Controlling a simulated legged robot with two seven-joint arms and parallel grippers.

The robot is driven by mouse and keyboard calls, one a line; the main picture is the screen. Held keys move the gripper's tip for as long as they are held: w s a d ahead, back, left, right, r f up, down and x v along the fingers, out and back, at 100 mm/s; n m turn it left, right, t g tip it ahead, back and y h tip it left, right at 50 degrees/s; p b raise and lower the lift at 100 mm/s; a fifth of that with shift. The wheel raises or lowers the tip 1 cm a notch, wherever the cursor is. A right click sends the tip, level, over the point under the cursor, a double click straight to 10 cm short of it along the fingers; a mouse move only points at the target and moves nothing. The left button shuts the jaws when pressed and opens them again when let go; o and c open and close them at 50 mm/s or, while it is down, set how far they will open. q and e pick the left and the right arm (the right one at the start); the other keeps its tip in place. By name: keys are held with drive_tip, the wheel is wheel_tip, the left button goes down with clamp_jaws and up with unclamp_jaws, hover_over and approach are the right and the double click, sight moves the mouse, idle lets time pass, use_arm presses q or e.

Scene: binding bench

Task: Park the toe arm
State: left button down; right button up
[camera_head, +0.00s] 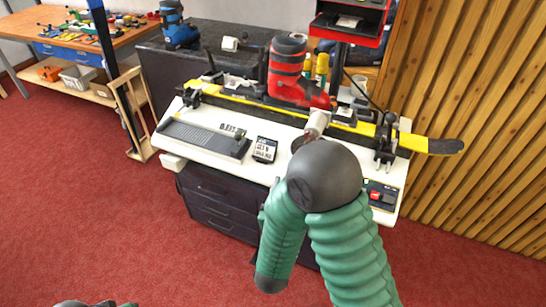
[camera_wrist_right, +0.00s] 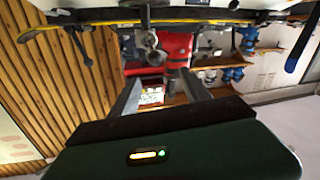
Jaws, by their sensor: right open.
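A red and black ski boot (camera_head: 287,75) stands on a yellow and black ski (camera_head: 350,125) clamped along the white bench top. It also shows, inverted, in the right wrist view (camera_wrist_right: 178,48). A dark metal lever with a round end (camera_wrist_right: 149,40), which may be the toe arm, shows there just beyond the fingers. My right gripper (camera_wrist_right: 160,77) is open, its two fingers apart with nothing held between them.
The bench (camera_head: 210,150) carries a grey tray-like pad (camera_head: 205,137), a small black display (camera_head: 265,149) and a red-buttoned control box (camera_head: 380,195). A slatted wood wall (camera_head: 480,110) stands at the right. Red carpet (camera_head: 110,215) is clear at the left.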

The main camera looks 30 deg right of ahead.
drive_tip(key=b+x, duration=0.1)
drive_tip(key=x, duration=0.5)
drive_tip(key=d+b+x, duration=0.1)
drive_tip(key=x, duration=0.5)
drive_tip(key=s+b+x, duration=0.1)
drive_tip(key=b+x, duration=0.1)
drive_tip(key=x, duration=0.4)
drive_tip(key=shift+d+f, duration=0.2)
drive_tip(key=shift+d, duration=0.25)
drive_tip(key=shift+a+r, duration=0.2)
drive_tip(key=shift+a, duration=0.55)
drive_tip(key=shift+c, duration=1.3)
drive_tip(key=shift+a+r, duration=0.1)
drive_tip(key=shift+c, duration=1.1)
drive_tip(key=shift+s+d, duration=0.1)
drive_tip(key=shift+d, duration=0.25)
clamp_jaws()
use_arm(q)
drive_tip(key=f, duration=0.1)
drive_tip(key=d+f, duration=0.1)
drive_tip(key=f, duration=0.2)
drive_tip(key=shift+d, duration=0.4)
drive_tip(key=shift+a, duration=0.1)
